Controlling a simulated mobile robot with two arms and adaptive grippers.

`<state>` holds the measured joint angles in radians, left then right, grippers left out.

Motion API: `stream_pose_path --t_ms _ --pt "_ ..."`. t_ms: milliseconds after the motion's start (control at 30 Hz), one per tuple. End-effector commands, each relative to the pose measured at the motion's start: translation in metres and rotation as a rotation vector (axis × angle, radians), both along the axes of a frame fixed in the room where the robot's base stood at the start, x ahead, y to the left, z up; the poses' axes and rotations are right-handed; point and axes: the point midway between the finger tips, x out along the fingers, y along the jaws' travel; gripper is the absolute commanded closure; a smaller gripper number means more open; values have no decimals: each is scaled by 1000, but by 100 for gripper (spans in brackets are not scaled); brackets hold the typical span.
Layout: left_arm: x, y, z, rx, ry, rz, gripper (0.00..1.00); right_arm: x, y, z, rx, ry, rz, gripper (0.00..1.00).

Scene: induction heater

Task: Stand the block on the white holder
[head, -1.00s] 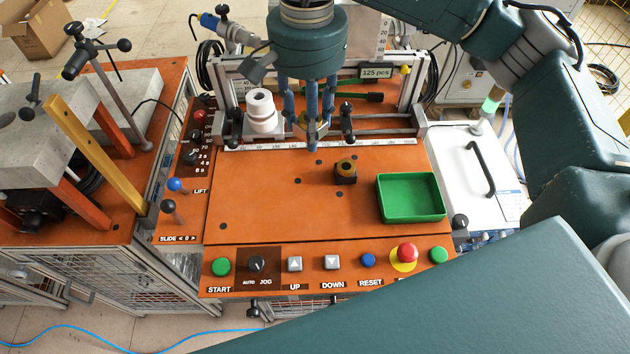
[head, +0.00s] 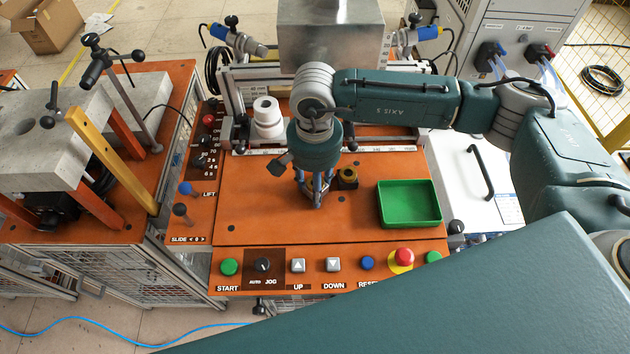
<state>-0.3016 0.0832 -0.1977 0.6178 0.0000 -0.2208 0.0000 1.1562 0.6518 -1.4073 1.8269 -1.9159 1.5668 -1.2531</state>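A small dark block (head: 348,184) with a brass-coloured ring on top sits on the orange work plate, right of centre. The white holder (head: 268,122), a stepped round white piece, stands upright at the back left of the plate. My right gripper (head: 317,202) points down over the plate, just left of and in front of the block, apart from it in the picture. Its blue fingers come close together at the tips; whether they are fully shut or hold something small is unclear. My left gripper is out of view.
A green tray (head: 408,222) lies right of the block and looks empty. A row of buttons, with a red emergency stop (head: 404,254), runs along the front edge. A rail with a ruler (head: 385,149) crosses behind the plate. The plate's left part (head: 252,205) is clear.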

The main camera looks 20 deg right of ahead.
Motion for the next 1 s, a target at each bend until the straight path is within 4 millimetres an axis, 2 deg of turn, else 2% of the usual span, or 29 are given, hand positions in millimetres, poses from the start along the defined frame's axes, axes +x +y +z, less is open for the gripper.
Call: stream_pose_path --t_ms 367,400,467,867,1000 --pt "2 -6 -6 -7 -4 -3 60 1 0 -4 1 -2 1 100" --pt "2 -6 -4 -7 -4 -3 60 1 0 -2 1 -2 0 52" --pt "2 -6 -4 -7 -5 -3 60 0 0 -2 0 -1 0 41" --pt "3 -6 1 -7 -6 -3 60 1 0 3 1 -2 0 41" --pt "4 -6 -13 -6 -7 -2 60 2 0 23 2 -7 2 41"
